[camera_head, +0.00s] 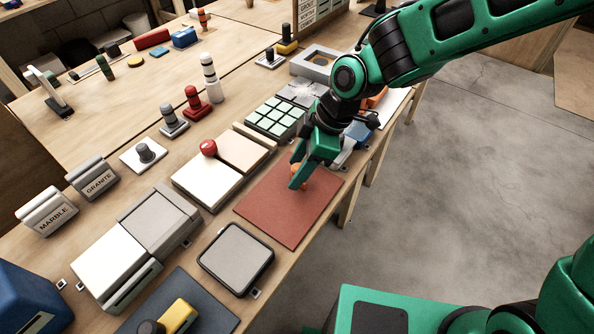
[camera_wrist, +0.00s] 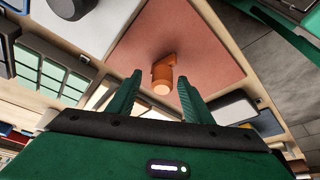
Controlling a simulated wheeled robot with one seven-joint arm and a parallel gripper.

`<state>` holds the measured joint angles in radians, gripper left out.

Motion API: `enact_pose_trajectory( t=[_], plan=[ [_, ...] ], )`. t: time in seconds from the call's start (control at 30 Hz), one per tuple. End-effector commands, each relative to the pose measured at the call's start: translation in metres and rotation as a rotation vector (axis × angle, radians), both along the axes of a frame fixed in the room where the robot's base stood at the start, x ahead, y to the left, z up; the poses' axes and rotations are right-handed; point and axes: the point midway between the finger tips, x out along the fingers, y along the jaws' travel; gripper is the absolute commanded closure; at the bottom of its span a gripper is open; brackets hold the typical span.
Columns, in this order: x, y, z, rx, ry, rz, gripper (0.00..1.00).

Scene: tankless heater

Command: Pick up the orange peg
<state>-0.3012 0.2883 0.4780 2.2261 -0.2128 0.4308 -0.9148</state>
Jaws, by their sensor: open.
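The orange peg (camera_wrist: 162,75) stands on the red mat (camera_wrist: 205,40) in the wrist view, with a round light-orange end facing the camera and a squarer part behind it. In the head view the peg (camera_head: 299,171) shows only in part beside my gripper's fingers. My gripper (camera_head: 296,172) is open above the mat (camera_head: 285,221), its fingers pointing down toward the peg. In the wrist view my gripper's two green fingers (camera_wrist: 160,92) are apart, with the peg between and slightly beyond their tips. I cannot tell whether either finger touches it.
Left of the mat lie a white-and-tan board with a red knob (camera_head: 208,148) and a green-key pad (camera_head: 273,120). A grey square pad (camera_head: 236,259) lies in front. Blue and orange items (camera_head: 357,133) crowd behind my gripper. The table edge runs along the mat's right side.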

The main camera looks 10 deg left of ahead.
Motion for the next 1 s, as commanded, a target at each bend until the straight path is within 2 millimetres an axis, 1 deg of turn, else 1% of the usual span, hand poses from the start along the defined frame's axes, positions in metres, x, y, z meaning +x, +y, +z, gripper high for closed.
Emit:
enact_pose_trajectory(
  t=[0.03,0.07,0.1,0.17,0.2,0.5,0.67,0.77,0.87,0.9,1.0],
  plan=[
    [0.000,0.000,0.000,0.000,0.000,0.000,0.59],
    [0.000,0.000,0.000,0.000,0.000,0.000,0.66],
    [0.000,0.000,0.000,0.000,0.000,0.000,0.75],
    [0.000,0.000,0.000,0.000,0.000,0.000,0.90],
    [0.000,0.000,0.000,0.000,0.000,0.000,0.99],
    [0.000,0.000,0.001,0.000,0.000,0.000,1.00],
    [0.000,0.000,0.008,0.000,-0.001,0.000,1.00],
    [0.001,0.000,0.019,0.002,-0.004,-0.001,1.00],
    [0.001,0.000,0.037,0.003,-0.005,0.000,1.00],
    [0.001,0.000,0.045,0.002,-0.006,-0.001,1.00],
    [-0.023,0.012,0.057,0.001,-0.004,0.006,1.00]
  ],
)
